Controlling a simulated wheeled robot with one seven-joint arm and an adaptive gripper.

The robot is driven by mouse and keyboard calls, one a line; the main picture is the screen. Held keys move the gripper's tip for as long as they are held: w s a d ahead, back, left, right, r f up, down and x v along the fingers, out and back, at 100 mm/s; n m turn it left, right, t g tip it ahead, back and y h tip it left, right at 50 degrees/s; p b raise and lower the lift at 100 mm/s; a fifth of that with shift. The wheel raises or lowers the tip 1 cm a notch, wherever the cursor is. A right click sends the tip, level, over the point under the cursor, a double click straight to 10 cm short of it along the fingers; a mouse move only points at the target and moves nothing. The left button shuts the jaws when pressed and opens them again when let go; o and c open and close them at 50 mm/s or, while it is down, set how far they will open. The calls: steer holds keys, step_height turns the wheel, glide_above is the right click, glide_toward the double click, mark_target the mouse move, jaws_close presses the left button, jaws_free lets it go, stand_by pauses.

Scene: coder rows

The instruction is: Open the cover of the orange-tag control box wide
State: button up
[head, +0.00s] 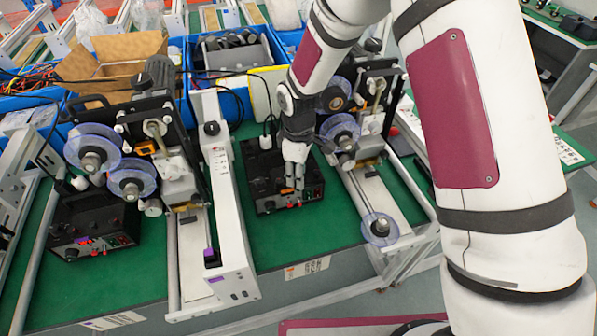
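The control box (262,173) is a black box on the green bench top in the middle of the head view. A small orange tag (287,190) shows near its front edge, close to red lights and knobs. Its top looks flat and closed, though my arm hides part of it. My gripper (292,182) reaches down over the box's front right part, with its fingertips beside the orange tag. I cannot tell whether the fingertips touch the box, or how wide the fingers are apart.
A second black control box (92,222) stands at the left. Machines with clear blue reels (93,148) stand on both sides of the middle box. A white rail (226,195) runs along its left side. Blue bins (237,60) and a cardboard box (115,65) are behind.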

jaws_close()
steer(key=w+g+b, duration=0.1)
steer(key=b, duration=0.1)
steer(key=shift+a+r+b, duration=0.1)
steer(key=shift+b, duration=0.2)
steer(key=g+b, duration=0.1)
steer(key=b, duration=0.1)
steer(key=r+g+h+b, duration=0.1)
steer(key=shift+w+a+b, duration=0.1)
steer(key=shift+w+b, duration=0.25)
steer(key=shift+w, duration=0.05)
steer(key=shift+r+g+b, duration=0.25)
steer(key=shift+g+b, duration=0.35)
steer(key=shift+r, duration=0.1)
jaws_free()
